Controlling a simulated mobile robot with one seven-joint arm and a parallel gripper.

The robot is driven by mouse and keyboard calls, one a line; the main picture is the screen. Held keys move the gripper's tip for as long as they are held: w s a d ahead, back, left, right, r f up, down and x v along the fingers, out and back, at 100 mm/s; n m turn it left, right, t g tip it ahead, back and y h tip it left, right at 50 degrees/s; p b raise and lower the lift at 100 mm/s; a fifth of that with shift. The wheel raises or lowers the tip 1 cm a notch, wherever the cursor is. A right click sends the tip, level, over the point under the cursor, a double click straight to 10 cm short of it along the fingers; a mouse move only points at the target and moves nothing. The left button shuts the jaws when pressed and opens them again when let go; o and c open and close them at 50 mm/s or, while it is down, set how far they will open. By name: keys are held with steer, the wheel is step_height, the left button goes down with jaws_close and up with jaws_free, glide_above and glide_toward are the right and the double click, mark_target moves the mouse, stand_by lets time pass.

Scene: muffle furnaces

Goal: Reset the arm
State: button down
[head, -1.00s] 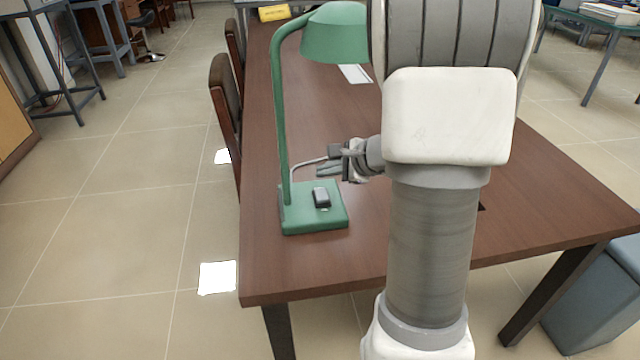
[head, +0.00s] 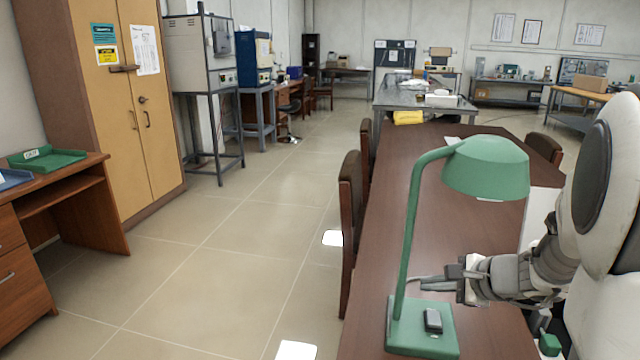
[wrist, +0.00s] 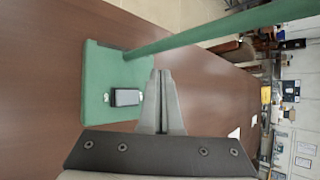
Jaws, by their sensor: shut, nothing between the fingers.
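My gripper (head: 438,284) is over the brown table, just right of the green lamp's stem in the head view. In the wrist view its fingers (wrist: 161,76) are together with nothing between them. The green desk lamp (head: 486,168) stands upright on the table, its shade above my gripper. Its base (head: 408,335) has a dark switch block (head: 432,320) on top, seen also in the wrist view (wrist: 127,97). In the wrist view the fingertips appear close to the lamp stem; I cannot tell the exact gap. My arm is folded at the right edge of the head view.
The brown table (head: 400,215) runs away from me, with chairs (head: 351,215) along its left side. A tan cabinet (head: 130,160) and a furnace on a stand (head: 200,55) are at left. The tiled floor (head: 230,260) between is clear.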

steer(key=s+a+r+n+g+y, duration=0.1)
steer(key=s+a+r+n+g, duration=0.15)
steer(key=s+a+n, duration=0.3)
steer(key=s+a+r+n+g, duration=0.1)
steer(key=s+a+r+n, duration=0.25)
steer(key=s+a, duration=0.2)
steer(key=s+r+n+h, duration=0.2)
steer(key=s+n+h, duration=0.4)
steer(key=s+n, duration=0.45)
step_height(320, 180, up, 17)
steer(key=p, duration=1.7)
steer(key=shift+s, duration=0.45)
steer(key=shift+f, duration=0.1)
